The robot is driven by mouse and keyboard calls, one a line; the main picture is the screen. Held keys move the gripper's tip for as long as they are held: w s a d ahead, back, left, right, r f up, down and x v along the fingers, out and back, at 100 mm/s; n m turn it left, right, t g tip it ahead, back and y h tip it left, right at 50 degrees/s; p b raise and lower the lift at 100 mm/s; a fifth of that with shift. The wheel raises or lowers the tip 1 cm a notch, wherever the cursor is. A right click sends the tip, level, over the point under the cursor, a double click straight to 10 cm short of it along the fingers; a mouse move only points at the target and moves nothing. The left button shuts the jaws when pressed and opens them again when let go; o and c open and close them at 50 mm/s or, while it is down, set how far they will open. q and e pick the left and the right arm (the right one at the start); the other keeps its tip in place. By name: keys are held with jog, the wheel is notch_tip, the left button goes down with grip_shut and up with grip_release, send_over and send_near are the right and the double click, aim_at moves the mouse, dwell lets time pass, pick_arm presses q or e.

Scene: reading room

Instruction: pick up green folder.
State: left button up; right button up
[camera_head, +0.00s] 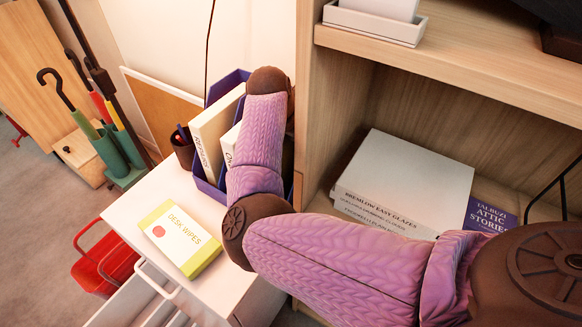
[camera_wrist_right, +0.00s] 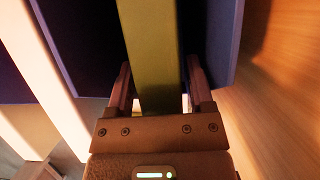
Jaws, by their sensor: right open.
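The green folder (camera_wrist_right: 150,45) shows in the right wrist view as an upright olive-green strip in the middle. My right gripper (camera_wrist_right: 160,84) is open, with one finger on each side of the folder's lower part. A gap shows on the left side; I cannot tell whether the right finger touches it. In the head view my right arm reaches from the right to a blue holder (camera_head: 226,84), and hides the folder and its own gripper. My left gripper is in neither view.
White binders (camera_head: 212,135) stand in the holder on a white cabinet (camera_head: 150,205). Beside them are a dark pen cup (camera_head: 184,152) and a desk wipes pack (camera_head: 180,238). A wooden shelf (camera_head: 450,72) with stacked books (camera_head: 405,180) is close on the right.

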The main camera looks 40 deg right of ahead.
grip_shut()
dwell(1.4)
